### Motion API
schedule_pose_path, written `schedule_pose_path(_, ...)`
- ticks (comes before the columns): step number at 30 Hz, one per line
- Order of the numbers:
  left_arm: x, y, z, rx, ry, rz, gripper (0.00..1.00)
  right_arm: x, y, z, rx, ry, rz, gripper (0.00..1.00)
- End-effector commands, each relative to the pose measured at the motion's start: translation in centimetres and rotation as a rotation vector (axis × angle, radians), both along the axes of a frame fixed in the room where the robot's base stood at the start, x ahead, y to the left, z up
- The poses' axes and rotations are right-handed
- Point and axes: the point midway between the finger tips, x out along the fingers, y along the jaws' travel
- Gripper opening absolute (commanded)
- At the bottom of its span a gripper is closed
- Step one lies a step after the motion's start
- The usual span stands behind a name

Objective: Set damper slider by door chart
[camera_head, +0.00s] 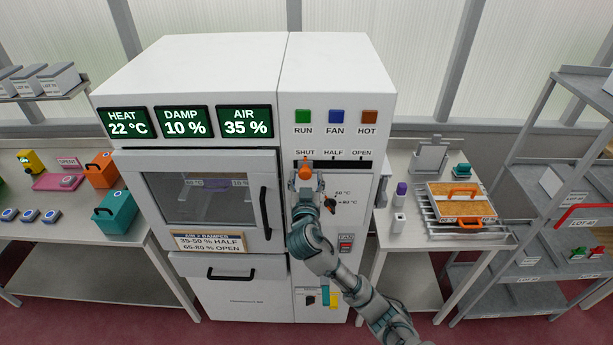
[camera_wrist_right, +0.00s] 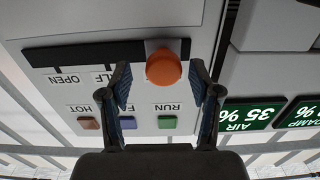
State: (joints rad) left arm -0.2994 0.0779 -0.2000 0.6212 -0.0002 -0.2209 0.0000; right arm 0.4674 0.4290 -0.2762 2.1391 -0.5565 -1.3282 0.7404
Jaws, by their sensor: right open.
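The damper slider's orange knob (camera_head: 304,170) sits at the SHUT end of a dark horizontal slot (camera_head: 346,164) on the white machine's right panel. Labels SHUT, HALF, OPEN run above the slot. My right gripper (camera_head: 306,182) is at the knob from below. In the wrist view, which is upside down, the open fingers (camera_wrist_right: 162,82) stand either side of the orange knob (camera_wrist_right: 163,68), with gaps showing. The door chart (camera_head: 210,242) reads 35-50 % HALF and 65-80 % OPEN. The AIR display (camera_head: 246,122) reads 35 %. My left gripper is out of view.
RUN, FAN and HOT buttons (camera_head: 336,117) are above the slot. A temperature dial (camera_head: 330,204) and a red switch (camera_head: 346,244) lie below, near my arm. The door handle (camera_head: 265,213) juts out left of it. Tables stand both sides, a metal rack (camera_head: 570,220) far right.

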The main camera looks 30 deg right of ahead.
Motion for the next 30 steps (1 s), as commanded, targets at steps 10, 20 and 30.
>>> schedule_pose_path(10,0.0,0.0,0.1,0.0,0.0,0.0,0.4,0.4,-0.3,0.0,0.0,-0.001,0.001,0.63)
schedule_pose_path(20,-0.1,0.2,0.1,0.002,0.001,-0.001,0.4,0.5,-0.3,-0.1,0.001,-0.001,0.002,0.0)
schedule_pose_path(30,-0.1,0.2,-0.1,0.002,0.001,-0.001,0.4,-1.7,-4.0,-0.3,0.004,0.003,-0.003,0.0)
